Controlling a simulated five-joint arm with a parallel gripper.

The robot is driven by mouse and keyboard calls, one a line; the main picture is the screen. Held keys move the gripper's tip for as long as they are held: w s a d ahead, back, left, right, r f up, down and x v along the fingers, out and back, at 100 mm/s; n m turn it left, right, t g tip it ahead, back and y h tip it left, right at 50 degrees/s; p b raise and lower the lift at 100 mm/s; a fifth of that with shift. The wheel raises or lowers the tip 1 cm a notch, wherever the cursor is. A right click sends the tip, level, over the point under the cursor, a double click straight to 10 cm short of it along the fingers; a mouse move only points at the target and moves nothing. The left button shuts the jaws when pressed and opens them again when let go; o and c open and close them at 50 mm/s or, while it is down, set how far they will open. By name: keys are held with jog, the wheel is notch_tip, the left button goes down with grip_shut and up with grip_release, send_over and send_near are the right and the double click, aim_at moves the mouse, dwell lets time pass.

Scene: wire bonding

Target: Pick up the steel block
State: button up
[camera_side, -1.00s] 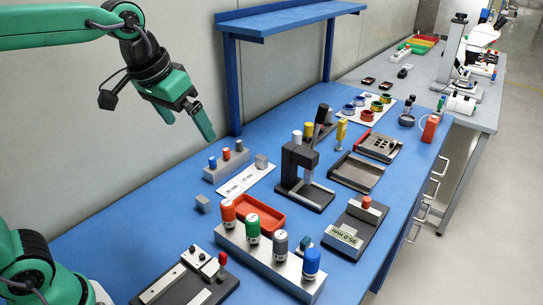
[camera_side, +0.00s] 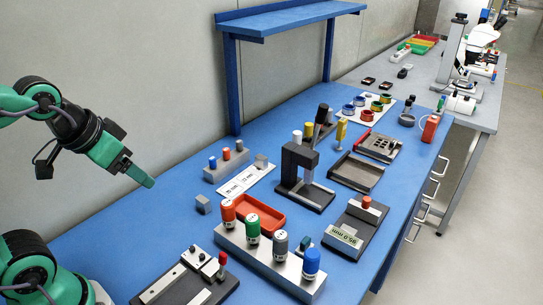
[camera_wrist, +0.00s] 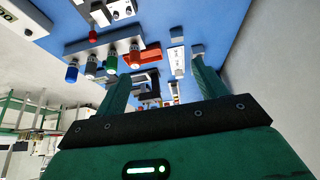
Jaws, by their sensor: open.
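A small grey steel block (camera_side: 203,204) sits alone on the blue bench, left of the red tray in the side view.
A white labelled strip (camera_side: 238,183) and a grey peg holder (camera_side: 225,167) stand behind the block. A red tray (camera_side: 273,212) and a metal rack (camera_side: 268,262) of coloured bottles are to its right. The bench (camera_side: 150,225) left of the block is clear.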

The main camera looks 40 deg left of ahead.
jog(key=shift+c, duration=0.6)
jog(key=shift+w+r, duration=0.1)
jog(key=w+d+r+g, duration=0.1)
jog(key=w+d+r, duration=0.1)
jog(key=w, duration=0.4)
jog(key=w+d+r, duration=0.2)
jog(key=w+d, duration=0.1)
jog(key=w, duration=0.2)
jog(key=g, duration=0.5)
send_over(349, 228)
jog(key=f, duration=1.9)
jog(key=shift+a, duration=0.3)
jog(key=shift+d+f, duration=0.3)
jog(key=shift+f, duration=0.05)
